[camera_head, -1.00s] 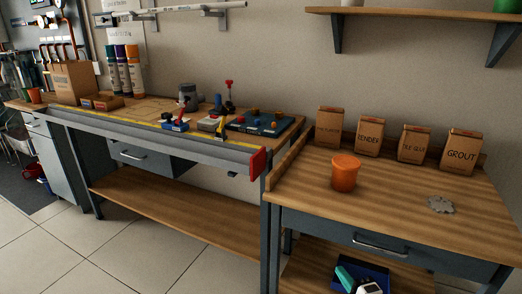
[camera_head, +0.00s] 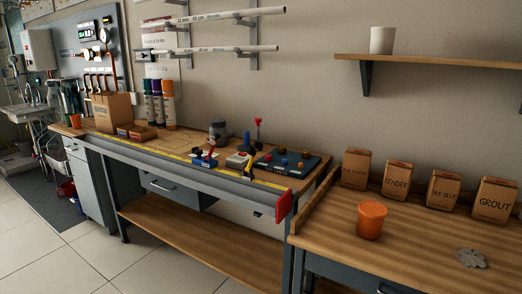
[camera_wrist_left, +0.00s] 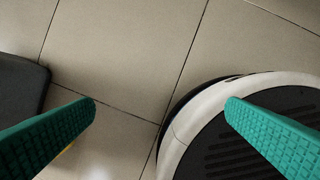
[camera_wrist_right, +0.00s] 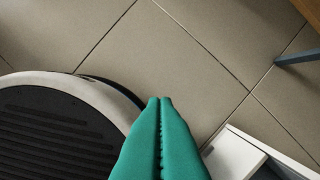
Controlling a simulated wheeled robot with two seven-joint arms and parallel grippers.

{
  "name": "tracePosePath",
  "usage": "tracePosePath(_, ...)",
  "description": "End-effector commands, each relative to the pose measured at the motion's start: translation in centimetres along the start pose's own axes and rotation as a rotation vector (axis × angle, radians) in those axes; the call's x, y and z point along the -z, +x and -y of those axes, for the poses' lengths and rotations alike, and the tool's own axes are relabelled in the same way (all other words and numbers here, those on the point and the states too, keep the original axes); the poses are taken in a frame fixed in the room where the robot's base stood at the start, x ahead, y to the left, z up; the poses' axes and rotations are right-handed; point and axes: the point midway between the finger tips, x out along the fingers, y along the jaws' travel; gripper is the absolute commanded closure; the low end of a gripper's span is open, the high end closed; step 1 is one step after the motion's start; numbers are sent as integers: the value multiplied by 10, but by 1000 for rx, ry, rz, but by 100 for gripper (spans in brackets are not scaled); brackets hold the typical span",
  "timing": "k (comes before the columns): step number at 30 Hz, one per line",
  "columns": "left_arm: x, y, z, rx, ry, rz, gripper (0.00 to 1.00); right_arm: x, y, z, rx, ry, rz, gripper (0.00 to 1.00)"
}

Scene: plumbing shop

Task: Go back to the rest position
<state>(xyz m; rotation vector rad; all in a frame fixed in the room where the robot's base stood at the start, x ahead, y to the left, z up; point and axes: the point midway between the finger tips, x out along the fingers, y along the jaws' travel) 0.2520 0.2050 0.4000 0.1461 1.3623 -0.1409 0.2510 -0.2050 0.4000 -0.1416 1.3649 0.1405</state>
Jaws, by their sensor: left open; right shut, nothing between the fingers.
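My left gripper (camera_wrist_left: 160,102) shows in the left wrist view with its two green fingers wide apart and nothing between them. Below it are floor tiles and part of my own round base. My right gripper (camera_wrist_right: 160,100) shows in the right wrist view with its green fingers pressed together and nothing held. It also hangs over the floor beside my base. Neither gripper shows in the head view.
A long workbench (camera_head: 230,182) with tools and a cardboard box (camera_head: 112,112) stands ahead. To its right, a wooden counter (camera_head: 410,235) holds an orange bucket (camera_head: 371,220) and several paper bags. In the right wrist view, a white open box-like thing (camera_wrist_right: 235,155) is near the right gripper. Floor (camera_head: 50,240) is clear at left.

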Motion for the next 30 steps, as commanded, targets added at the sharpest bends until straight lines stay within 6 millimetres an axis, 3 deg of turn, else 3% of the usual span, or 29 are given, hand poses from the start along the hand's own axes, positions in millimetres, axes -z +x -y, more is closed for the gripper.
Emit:
tracePosePath(5, 39, 5, 2, 4, 7, -39, 5, 38, 5, -2, -3, -9, -38, 100)
tracePosePath(12, 118, 3, 3, 9, 19, -88, 5, 117, 4, -2, -7, -22, -85, 100)
tracePosePath(16, 151, -3, 3, 10, 24, -103, 5, 150, -2, -2, -8, -27, -101, 100)
tracePosePath(21, 171, -6, 2, 10, 27, -111, 5, 171, -5, -1, -9, -30, -109, 100)
tracePosePath(30, 172, -6, 2, 10, 27, -111, 5, 172, -5, -1, -9, -30, -109, 100)
